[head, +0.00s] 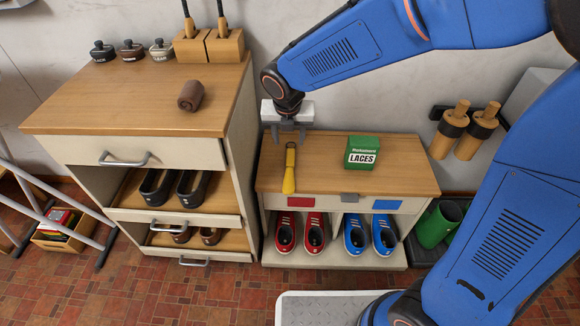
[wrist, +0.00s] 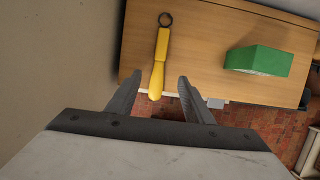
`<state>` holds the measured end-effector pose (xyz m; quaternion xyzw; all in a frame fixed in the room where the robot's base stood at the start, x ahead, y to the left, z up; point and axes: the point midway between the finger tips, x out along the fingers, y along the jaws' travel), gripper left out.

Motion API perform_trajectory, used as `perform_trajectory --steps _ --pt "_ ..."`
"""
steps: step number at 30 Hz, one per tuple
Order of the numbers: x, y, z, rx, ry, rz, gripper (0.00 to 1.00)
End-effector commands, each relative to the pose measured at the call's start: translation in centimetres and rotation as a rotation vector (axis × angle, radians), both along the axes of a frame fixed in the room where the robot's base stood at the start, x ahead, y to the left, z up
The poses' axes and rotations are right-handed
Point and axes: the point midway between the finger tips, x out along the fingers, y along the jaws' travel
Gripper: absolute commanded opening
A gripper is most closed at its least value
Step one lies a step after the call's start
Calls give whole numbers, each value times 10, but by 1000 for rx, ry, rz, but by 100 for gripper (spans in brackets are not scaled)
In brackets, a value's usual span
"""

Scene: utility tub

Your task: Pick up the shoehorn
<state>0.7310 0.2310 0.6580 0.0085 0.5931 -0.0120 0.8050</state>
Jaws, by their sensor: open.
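A yellow shoehorn (head: 289,172) with a dark ring at its far end lies on the wooden top of the low cabinet (head: 330,184), left of its middle. In the wrist view the shoehorn (wrist: 159,62) lies ahead of the fingers, its near end close to the cabinet edge. My gripper (head: 289,139) is open and empty, above the back left part of the low cabinet. In the wrist view its fingers (wrist: 157,92) stand apart, with the shoehorn's yellow end showing between their tips. It appears apart from the shoehorn.
A green laces box (head: 362,153) stands right of the shoehorn. Red shoes (head: 300,232) and blue shoes (head: 369,234) sit on the shelf below. A taller cabinet (head: 150,98) with a brown roll (head: 191,95) stands at left. The wall is close behind.

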Motion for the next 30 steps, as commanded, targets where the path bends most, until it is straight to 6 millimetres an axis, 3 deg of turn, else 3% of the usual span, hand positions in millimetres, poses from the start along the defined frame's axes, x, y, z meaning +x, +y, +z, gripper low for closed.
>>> perform_trajectory --steps 18,30 --pt "29 -3 -96 -1 3 -4 47" --pt "36 -3 -117 -1 2 -4 47"
